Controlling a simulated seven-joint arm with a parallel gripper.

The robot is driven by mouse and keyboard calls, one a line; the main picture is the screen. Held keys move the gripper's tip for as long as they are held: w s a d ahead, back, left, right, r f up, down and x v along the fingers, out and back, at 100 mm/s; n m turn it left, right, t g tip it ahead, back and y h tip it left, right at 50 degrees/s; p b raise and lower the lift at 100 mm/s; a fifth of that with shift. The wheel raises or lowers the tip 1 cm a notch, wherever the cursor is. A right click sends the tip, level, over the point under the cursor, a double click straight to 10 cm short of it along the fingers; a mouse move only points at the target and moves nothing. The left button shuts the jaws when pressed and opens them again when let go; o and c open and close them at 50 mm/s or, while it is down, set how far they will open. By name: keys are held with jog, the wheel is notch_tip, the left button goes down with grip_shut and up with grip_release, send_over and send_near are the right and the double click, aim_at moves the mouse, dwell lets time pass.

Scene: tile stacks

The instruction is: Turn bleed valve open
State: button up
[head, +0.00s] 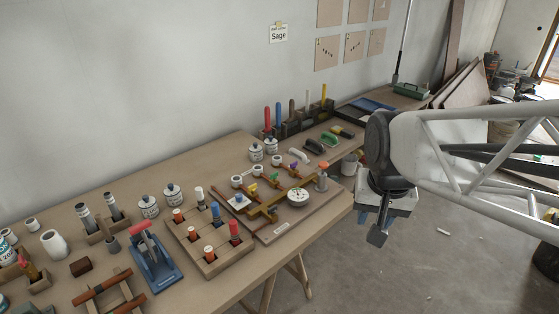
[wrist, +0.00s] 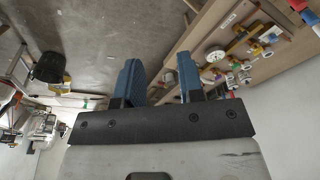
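A brass pipe manifold (head: 264,209) with small yellow, green and purple handles is mounted on a wooden board (head: 318,213) near the bench's right end. A round white gauge (head: 298,197) sits on it, and an orange-red knob (head: 323,165) stands at its right end. I cannot tell which handle is the bleed valve. The gauge also shows at the upper right of the wrist view (wrist: 215,55). My gripper (wrist: 160,80) has its two blue fingers apart with nothing between them. In the head view it hangs off the bench's right end, away from the manifold.
A rack of coloured pegs (head: 211,256) stands left of the manifold board. White lidded jars (head: 256,152) and several coloured-handled tools (head: 313,146) sit behind it. A blue clamp-like fixture (head: 155,264) stands further left. Open floor (head: 420,270) lies right of the bench.

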jog(key=w+a+f+m, duration=0.2)
jog(key=w+a, duration=0.3)
jog(key=w, duration=0.5)
jog(key=m+g, duration=0.2)
jog(key=m, duration=0.3)
send_over(272, 210)
jog(key=shift+w+f, duration=0.2)
jog(key=shift+f, duration=3.65)
jog(key=shift+w+f, duration=0.15)
jog(key=shift+f, duration=3.65)
jog(key=shift+f, duration=0.1)
jog(key=shift+f, duration=3.8)
grip_shut()
